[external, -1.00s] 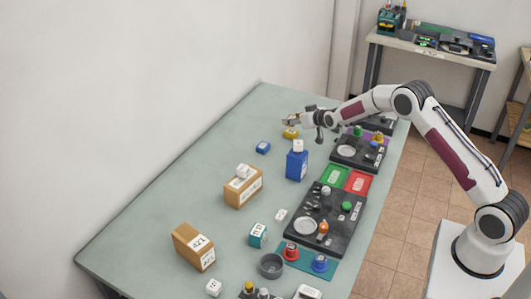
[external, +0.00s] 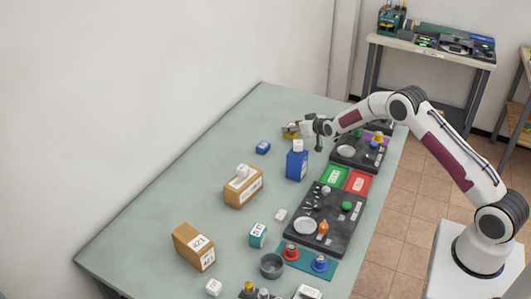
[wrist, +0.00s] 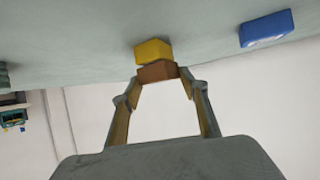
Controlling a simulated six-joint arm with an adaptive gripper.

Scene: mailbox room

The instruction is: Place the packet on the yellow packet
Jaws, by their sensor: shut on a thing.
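My gripper (wrist: 161,76) is shut on a brown packet (wrist: 157,71), seen between its fingertips in the wrist view. The yellow packet (wrist: 153,50) shows right beyond the brown one; their edges meet in the picture, and I cannot tell whether they touch. In the external view my gripper (external: 291,127) is low over the far part of the table, at the yellow packet (external: 290,135). The brown packet is too small to make out clearly there.
A small blue packet (external: 263,147) lies on the table to the left, also in the wrist view (wrist: 266,29). Black trays (external: 322,220) line the right side.

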